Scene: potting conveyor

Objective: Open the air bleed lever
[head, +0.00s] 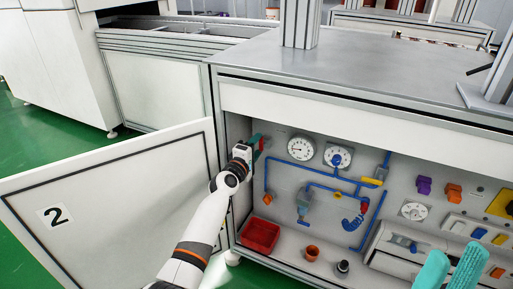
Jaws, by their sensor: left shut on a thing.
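My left gripper (257,143) has teal fingers and reaches into the open cabinet at its left inner wall, left of the round gauges. It is shut on a small red part (262,145), mostly hidden by the fingers. I cannot tell for certain that this is the air bleed lever, or how it is turned. My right gripper (450,268) shows two teal fingers at the lower right, apart, with nothing seen between them.
The white door marked 2 (120,190) stands open at the left. Two gauges (301,148), blue pipes (308,184) and a yellow handle (372,181) are on the back panel.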

